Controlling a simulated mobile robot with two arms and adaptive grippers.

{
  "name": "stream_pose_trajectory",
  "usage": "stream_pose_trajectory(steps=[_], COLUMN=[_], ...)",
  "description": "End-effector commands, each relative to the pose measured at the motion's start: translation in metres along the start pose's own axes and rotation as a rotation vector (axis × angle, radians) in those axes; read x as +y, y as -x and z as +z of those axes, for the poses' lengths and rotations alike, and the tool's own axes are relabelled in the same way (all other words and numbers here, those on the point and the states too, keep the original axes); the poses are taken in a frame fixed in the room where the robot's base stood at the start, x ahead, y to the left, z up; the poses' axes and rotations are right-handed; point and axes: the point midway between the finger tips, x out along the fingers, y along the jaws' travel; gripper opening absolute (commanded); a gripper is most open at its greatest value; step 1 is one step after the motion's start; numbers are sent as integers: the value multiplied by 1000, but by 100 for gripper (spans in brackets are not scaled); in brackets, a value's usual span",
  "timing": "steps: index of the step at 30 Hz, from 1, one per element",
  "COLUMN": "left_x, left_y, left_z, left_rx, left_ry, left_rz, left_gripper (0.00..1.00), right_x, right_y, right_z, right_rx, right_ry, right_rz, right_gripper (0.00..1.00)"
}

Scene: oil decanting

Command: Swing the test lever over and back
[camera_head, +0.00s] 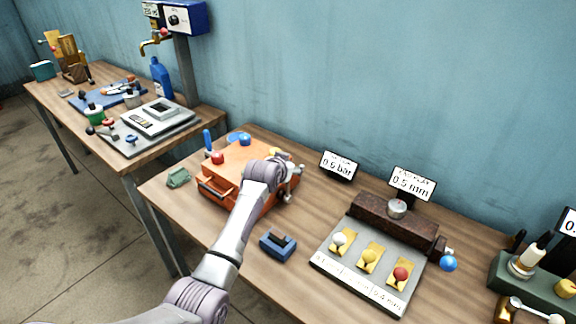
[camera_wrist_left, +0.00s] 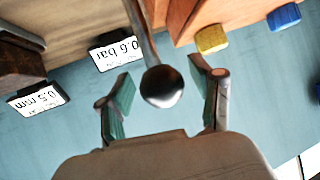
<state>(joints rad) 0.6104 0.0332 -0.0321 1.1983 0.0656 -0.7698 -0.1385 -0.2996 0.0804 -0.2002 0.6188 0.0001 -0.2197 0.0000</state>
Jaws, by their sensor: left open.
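The test lever, a rod ending in a dark ball knob (camera_wrist_left: 162,86), is in the left wrist view. The knob sits between the two green-padded fingers of my left gripper (camera_wrist_left: 160,78), which is open with a gap on each side. In the head view my left gripper (camera_head: 288,183) is at the right side of the orange box (camera_head: 232,162), and I cannot make out the lever there. The box's blue (camera_wrist_left: 284,17) and yellow (camera_wrist_left: 211,39) buttons show in the wrist view. My right gripper is not in view.
A bar display (camera_head: 339,166) stands behind, reading 0.6 bar in the wrist view. A 0.5 mm display (camera_head: 412,184) stands near a grey plate (camera_head: 335,268) with white, yellow and red knobs. A blue block (camera_head: 278,246) lies in front of the box. A green part (camera_head: 178,178) lies left.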

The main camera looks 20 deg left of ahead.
Motion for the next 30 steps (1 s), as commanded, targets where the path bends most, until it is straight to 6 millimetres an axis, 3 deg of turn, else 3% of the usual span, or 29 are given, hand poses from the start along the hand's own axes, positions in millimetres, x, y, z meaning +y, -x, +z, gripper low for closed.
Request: stream_pose_trajectory(steps=[8, 21, 30], left_x=[0, 1, 1], left_y=[22, 102, 119], left_z=[1, -1, -1], left_rx=[1, 2, 1], left_ry=[-1, -2, 0], left_rz=[-1, 0, 1], left_gripper=[65, 65, 65], right_x=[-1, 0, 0], right_y=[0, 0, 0], right_z=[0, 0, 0], right_rx=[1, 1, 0], right_ry=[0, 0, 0], right_rz=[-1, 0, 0], right_gripper=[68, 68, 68])
